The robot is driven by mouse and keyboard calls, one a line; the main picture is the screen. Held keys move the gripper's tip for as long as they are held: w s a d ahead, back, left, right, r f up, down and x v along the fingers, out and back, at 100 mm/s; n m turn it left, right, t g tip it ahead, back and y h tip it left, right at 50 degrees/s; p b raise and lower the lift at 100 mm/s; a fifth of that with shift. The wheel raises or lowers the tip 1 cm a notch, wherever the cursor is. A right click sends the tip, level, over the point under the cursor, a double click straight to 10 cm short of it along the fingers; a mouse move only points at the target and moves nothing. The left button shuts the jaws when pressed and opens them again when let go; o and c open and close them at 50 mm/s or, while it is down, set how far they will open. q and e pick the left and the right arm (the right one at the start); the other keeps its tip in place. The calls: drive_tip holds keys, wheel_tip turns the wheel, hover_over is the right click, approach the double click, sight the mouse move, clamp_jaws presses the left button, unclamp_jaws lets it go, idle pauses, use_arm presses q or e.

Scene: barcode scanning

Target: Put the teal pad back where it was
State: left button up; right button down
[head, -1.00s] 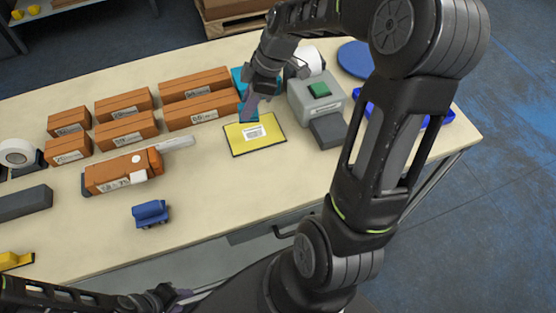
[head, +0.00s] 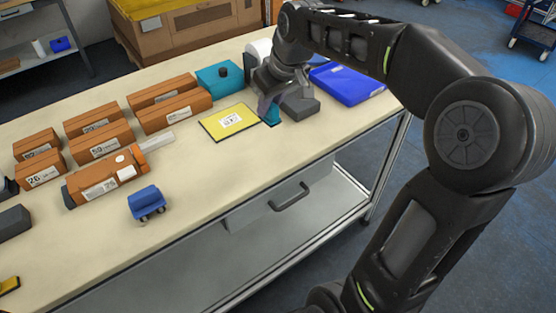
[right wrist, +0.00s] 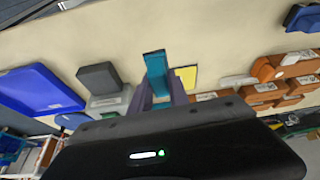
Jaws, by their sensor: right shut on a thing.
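The teal pad (head: 273,116) is a small flat piece held in my right gripper (head: 268,103), just right of the yellow pad with a white label (head: 230,122). In the right wrist view the teal pad (right wrist: 155,64) stands out between the two fingers, which are shut on it. I cannot tell whether the pad touches the table. A teal box with a black knob (head: 219,78) sits behind the yellow pad. My left gripper is not in view.
A dark grey block (head: 300,107) is close right of my right gripper. A blue tray (head: 347,82) lies at the right end of the table. Several orange boxes (head: 172,110) stand to the left.

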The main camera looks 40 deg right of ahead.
drive_tip(key=shift+w+d+f+m, duration=0.1)
drive_tip(key=shift+w+d+m, duration=0.1)
drive_tip(key=shift+m, duration=0.1)
drive_tip(key=shift+s, duration=0.1)
drive_tip(key=shift+a, duration=0.1)
drive_tip(key=shift+f, duration=3.15)
drive_tip(key=shift+f, duration=0.1)
drive_tip(key=shift+f, duration=1.75)
